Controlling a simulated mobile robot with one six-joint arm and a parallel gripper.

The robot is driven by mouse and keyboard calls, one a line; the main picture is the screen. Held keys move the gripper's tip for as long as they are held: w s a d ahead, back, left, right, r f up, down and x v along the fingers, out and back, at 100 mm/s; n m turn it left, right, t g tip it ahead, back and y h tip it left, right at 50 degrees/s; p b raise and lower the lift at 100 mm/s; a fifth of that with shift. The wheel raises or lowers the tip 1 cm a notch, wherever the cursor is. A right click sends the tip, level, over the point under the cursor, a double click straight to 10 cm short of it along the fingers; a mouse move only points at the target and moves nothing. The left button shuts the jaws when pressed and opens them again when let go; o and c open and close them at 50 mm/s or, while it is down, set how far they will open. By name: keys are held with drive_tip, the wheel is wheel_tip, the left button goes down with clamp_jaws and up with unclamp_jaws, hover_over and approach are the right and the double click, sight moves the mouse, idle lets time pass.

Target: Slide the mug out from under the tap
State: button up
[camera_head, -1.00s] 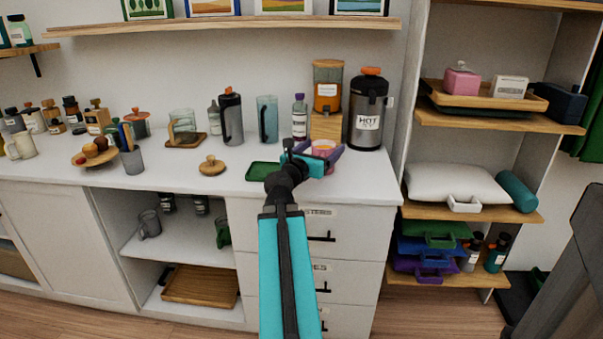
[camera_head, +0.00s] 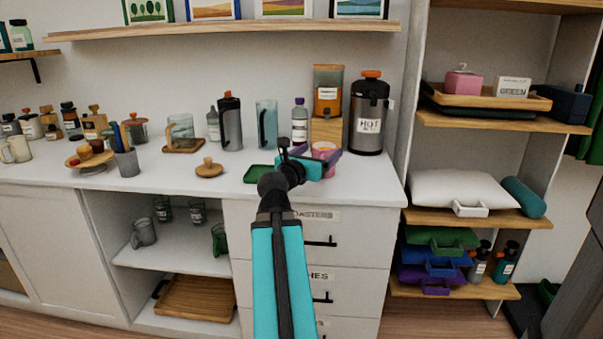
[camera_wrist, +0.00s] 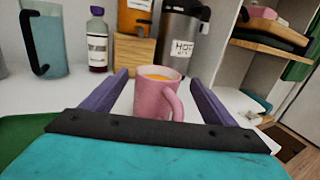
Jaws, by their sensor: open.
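A pink mug (camera_wrist: 155,96) with orange contents stands upright on the white counter, its handle toward the camera and to the right. In the head view the mug (camera_head: 323,151) is partly hidden by my gripper (camera_head: 318,158). In the wrist view my gripper (camera_wrist: 158,92) is open, its purple fingers on either side of the mug with gaps showing; I cannot tell whether either finger touches it. An orange dispenser (camera_head: 327,87) stands on a wooden block (camera_head: 326,129) behind the mug.
A dark flask labelled HOT (camera_head: 369,115) stands behind right of the mug. A purple-capped bottle (camera_head: 299,121) and a glass pitcher (camera_head: 266,122) stand behind left. A green mat (camera_head: 258,174) lies left of my gripper.

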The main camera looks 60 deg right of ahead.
sight(320, 153)
drive_tip(key=shift+a+f+b, duration=0.2)
drive_tip(key=shift+a+b, duration=2.4)
drive_tip(key=shift+b, duration=1.25)
drive_tip(key=a+b, duration=0.3)
drive_tip(key=b, duration=0.1)
drive_tip(key=shift+a, duration=0.25)
drive_tip(key=shift+a+r+b, duration=0.15)
drive_tip(key=shift+a+b, duration=0.7)
drive_tip(key=shift+s, duration=0.1)
